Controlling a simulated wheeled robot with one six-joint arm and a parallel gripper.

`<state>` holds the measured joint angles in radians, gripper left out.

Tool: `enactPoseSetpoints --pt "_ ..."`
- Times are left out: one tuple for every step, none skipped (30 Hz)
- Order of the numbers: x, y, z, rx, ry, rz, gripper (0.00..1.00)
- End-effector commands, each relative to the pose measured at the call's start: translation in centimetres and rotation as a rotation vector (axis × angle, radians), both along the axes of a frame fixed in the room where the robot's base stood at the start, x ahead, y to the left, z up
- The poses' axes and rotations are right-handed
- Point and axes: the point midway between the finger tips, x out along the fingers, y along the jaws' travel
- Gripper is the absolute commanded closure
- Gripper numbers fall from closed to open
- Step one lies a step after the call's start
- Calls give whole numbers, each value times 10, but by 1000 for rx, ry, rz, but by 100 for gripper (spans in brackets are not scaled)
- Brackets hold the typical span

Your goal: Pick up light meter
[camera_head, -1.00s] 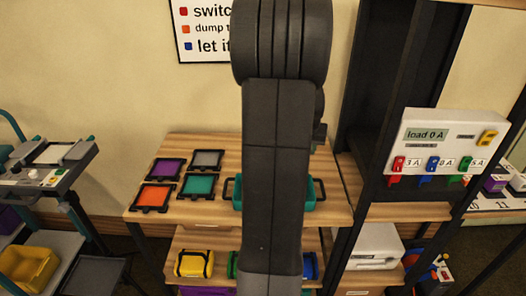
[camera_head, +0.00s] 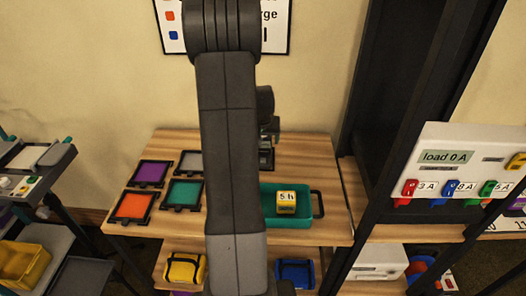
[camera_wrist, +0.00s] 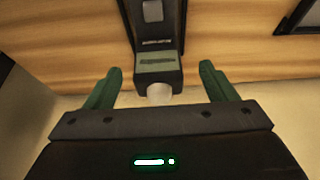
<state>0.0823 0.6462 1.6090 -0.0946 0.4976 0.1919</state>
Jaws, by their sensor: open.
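The light meter is a dark, narrow device with a grey-green screen and a white dome at its end (camera_wrist: 158,62). In the wrist view it lies on the wooden top, its dome end near the edge. My gripper (camera_wrist: 160,72) is open, with its green fingers on either side of the meter's dome end.
A teal tray (camera_head: 315,214) holds a yellow block marked 5 h (camera_head: 286,202). Several coloured panels in black frames, one purple (camera_head: 150,174), lie left of my arm. A dark rack post (camera_head: 400,130) and a load panel (camera_head: 450,157) stand right. Blue (camera_head: 295,272) and yellow cases are below.

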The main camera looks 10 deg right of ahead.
Motion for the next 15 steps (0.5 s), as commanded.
enactPoseSetpoints --pt "1 0 -2 0 1 0 22" --pt "1 0 -3 0 1 0 22" --pt "2 -1 -5 0 1 0 22" --pt "2 -1 -6 0 2 0 22" --pt "2 -1 -7 0 2 0 22" --pt "3 -2 -9 0 2 0 22" --pt "4 -2 -11 0 2 0 22" --pt "5 -2 -15 1 3 -1 22" --pt "7 -3 -19 0 4 -1 22" --pt "8 -4 -22 0 4 -1 22" --pt "9 -5 -26 1 4 -1 22" --pt "11 -5 -30 0 4 -1 22" --pt "12 -6 -34 1 4 -1 22" --pt "14 -6 -38 1 4 -1 22" --pt "15 -6 -41 1 3 -1 22"
